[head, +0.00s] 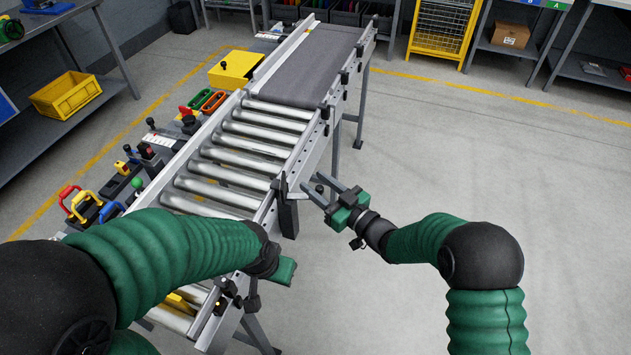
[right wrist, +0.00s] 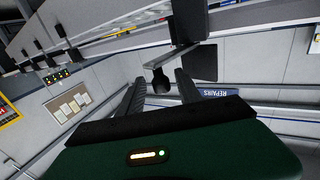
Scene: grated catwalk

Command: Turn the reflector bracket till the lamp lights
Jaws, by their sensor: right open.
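The reflector bracket appears to be the small grey arm with a dark round end (right wrist: 161,84) on the conveyor's side rail. In the right wrist view that end lies between my right gripper's fingers, with a gap on each side. In the head view my right gripper (head: 312,182) is open at the conveyor's right side, and the dark end (head: 320,189) shows between its fingers. A dark upright plate (head: 288,215) is beside it, also in the right wrist view (right wrist: 195,58). My left gripper (head: 284,271) is over the near rail; its fingers are hidden. I cannot make out the lamp.
The roller conveyor (head: 238,155) runs away to a grey belt (head: 312,62). Along its left side are a yellow box (head: 234,68) and several coloured handles. The floor on the right is clear.

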